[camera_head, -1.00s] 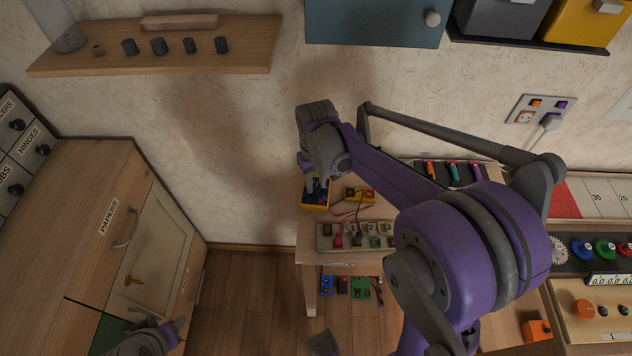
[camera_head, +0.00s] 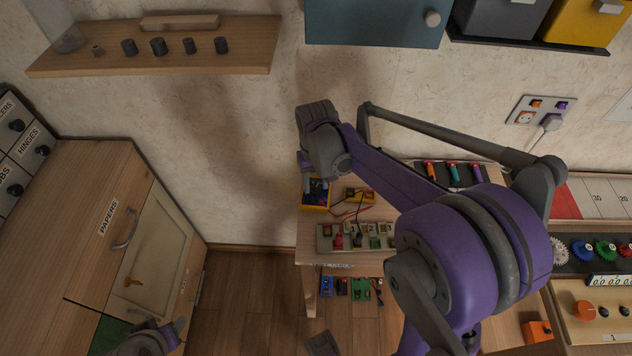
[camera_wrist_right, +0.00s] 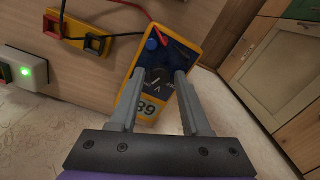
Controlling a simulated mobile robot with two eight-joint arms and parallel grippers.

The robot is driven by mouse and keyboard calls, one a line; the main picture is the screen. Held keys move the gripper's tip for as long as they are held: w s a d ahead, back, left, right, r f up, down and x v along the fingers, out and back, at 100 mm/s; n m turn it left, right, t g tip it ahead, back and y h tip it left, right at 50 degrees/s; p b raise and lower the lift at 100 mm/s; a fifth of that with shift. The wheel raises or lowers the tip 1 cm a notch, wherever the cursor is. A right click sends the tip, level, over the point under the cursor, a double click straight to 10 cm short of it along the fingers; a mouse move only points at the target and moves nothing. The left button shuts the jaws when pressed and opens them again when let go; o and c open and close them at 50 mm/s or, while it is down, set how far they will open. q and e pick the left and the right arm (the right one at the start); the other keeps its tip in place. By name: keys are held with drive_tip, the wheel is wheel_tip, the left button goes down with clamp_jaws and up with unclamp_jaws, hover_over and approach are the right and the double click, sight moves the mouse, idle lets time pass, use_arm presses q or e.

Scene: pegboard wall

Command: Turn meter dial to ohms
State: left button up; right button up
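The yellow meter (camera_head: 316,207) stands on the small wooden bench by the wall, partly hidden under my right gripper. The right wrist view shows its yellow case (camera_wrist_right: 187,50) and dark round dial (camera_wrist_right: 159,80) with pale marks. I cannot read clearly where the dial points. My right gripper (camera_wrist_right: 160,76) is open, its two grey fingers on either side of the dial; whether they touch it I cannot tell. In the head view my right gripper (camera_head: 314,180) reaches down over the meter. Part of my left gripper (camera_head: 150,340) shows at the bottom left edge; its fingers are unclear.
A red and yellow terminal block (camera_head: 360,194) with red and black leads lies right of the meter. Colored tools (camera_head: 453,173) lie farther right. The wooden cabinet (camera_head: 90,210) stands left, with open floor between.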

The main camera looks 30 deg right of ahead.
sight(316, 187)
drive_tip(key=shift+o, duration=0.8)
wheel_tip(316, 187, up, 11)
drive_tip(key=p, duration=0.1)
drive_tip(key=shift+f, duration=0.1)
drive_tip(key=s+a+f+n+t+p, duration=0.1)
drive_tip(key=s+a+f+t, duration=0.1)
drive_tip(key=s, duration=0.6)
drive_tip(key=s+a+f+n+t+p, duration=0.1)
drive_tip(key=s+a+f+t, duration=0.1)
drive_tip(key=s+a, duration=0.3)
drive_tip(key=s+t, duration=0.1)
drive_tip(key=s, duration=0.2)
drive_tip(key=shift+f+n+p, duration=0.2)
drive_tip(key=shift+n+p, duration=0.1)
drive_tip(key=shift+p, duration=0.1)
